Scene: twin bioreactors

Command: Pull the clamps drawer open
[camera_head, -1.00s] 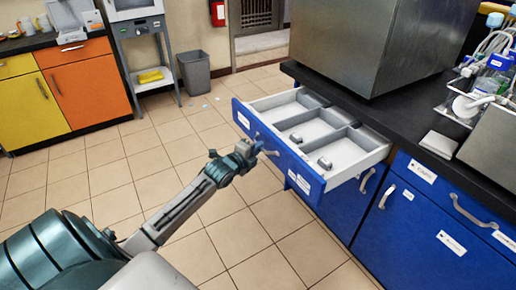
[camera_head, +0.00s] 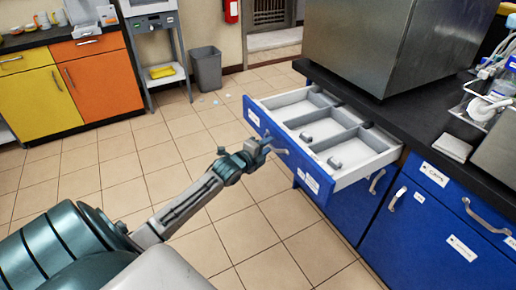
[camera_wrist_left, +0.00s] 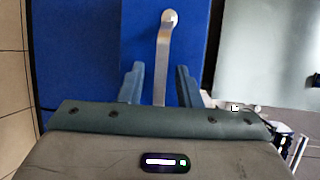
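A blue-fronted drawer (camera_head: 298,163) stands pulled well out of the dark-topped bench. Its white inside is divided into compartments, with small grey objects in them. My left gripper (camera_head: 266,146) is at the metal handle (camera_head: 281,151) on the drawer front. In the left wrist view the handle (camera_wrist_left: 164,65) runs between the two fingers of my left gripper (camera_wrist_left: 160,84). The fingers are apart, with a gap on each side of the handle, so the gripper is open around it. My right gripper is not in view.
Closed blue cabinets (camera_head: 405,230) with handles stand right of the drawer. A large metal box (camera_head: 375,45) and a wire rack (camera_head: 478,108) sit on the bench top. A grey bin (camera_head: 206,70) stands at the back. The tiled floor left of the drawer is clear.

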